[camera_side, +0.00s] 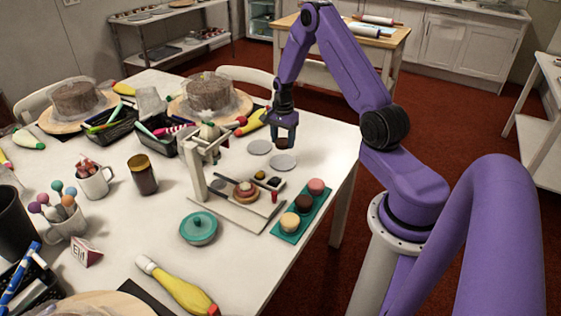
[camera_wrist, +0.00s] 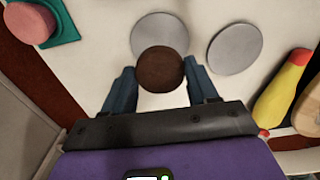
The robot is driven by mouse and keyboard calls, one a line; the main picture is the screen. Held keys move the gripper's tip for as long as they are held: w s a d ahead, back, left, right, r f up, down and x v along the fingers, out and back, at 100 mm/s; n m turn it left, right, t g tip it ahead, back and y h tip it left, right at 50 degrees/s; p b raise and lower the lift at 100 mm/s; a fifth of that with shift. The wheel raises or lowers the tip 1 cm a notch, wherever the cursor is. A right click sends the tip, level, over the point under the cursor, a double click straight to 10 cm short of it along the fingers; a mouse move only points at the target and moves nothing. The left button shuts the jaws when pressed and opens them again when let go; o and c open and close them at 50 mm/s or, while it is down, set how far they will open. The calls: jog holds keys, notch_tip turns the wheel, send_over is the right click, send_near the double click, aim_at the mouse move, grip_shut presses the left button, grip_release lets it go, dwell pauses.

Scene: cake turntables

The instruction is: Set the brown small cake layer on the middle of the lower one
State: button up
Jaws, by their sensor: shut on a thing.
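My gripper (camera_side: 284,126) is shut on a small brown cake layer (camera_side: 283,143), near the table's far right edge. In the wrist view the round brown layer (camera_wrist: 160,68) sits between the two blue fingers. It seems held above the table, close to a grey disc (camera_side: 283,162); the exact height is hard to tell. A small round cake layer (camera_side: 246,190), pinkish and tan, sits on the board of a cream stand, left of and nearer than my gripper. Whether it is the lower layer meant is unclear.
A second grey disc (camera_side: 258,147) lies beside the first. A teal tray (camera_side: 290,234) holds pink, brown and yellow layers. The cream upright frame (camera_side: 196,170) rises beside the small cake. A teal lidded pot (camera_side: 198,228) and large cakes on wooden turntables stand around.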

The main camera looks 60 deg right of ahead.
notch_tip(320, 180, up, 12)
jog(key=f, duration=0.1)
jog(key=n, duration=0.4)
send_over(246, 187)
notch_tip(246, 187, down, 4)
jog(key=shift+f, duration=4.4)
jog(key=o, duration=0.8)
jog(key=shift+f, duration=0.1)
